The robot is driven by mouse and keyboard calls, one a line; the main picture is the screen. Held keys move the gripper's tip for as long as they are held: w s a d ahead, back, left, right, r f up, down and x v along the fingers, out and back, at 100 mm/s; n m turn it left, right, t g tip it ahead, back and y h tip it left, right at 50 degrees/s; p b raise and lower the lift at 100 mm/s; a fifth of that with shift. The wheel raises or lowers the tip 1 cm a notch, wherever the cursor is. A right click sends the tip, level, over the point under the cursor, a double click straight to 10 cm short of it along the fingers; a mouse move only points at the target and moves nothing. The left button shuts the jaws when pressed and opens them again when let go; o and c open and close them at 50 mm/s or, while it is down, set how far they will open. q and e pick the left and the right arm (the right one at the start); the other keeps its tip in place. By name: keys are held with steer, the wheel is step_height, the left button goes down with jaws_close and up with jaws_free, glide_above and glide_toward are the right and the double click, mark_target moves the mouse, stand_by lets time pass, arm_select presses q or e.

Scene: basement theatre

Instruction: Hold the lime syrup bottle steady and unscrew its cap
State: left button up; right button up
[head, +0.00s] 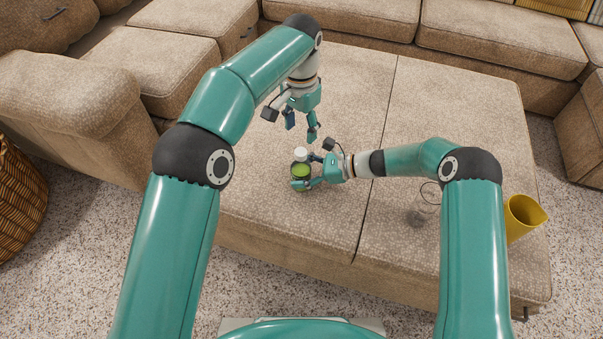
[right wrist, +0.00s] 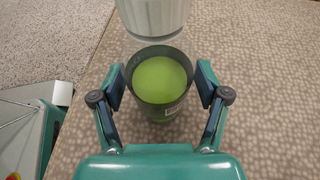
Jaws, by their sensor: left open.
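The lime syrup bottle (head: 301,170) is upright on the beige ottoman, with a green patch on its side and a white cap (head: 300,154) on top.
The ottoman (head: 440,110) has free room around the bottle. A yellow pitcher (head: 522,216) stands at its right edge, and a clear glass (head: 429,192) is partly hidden by my right arm. Sofas (head: 500,35) surround the back, and a wicker basket (head: 18,200) is at the left.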

mark_target(301, 152)
jaws_close()
arm_select(q)
steer(key=m, duration=0.6)
steer(key=shift+m, duration=0.4)
steer(key=m, duration=0.6)
steer(key=shift+m, duration=0.3)
steer(key=m, duration=1.3)
steer(key=shift+f+m, duration=0.4)
steer(key=shift+f, duration=3.6)
steer(key=shift+c, duration=0.3)
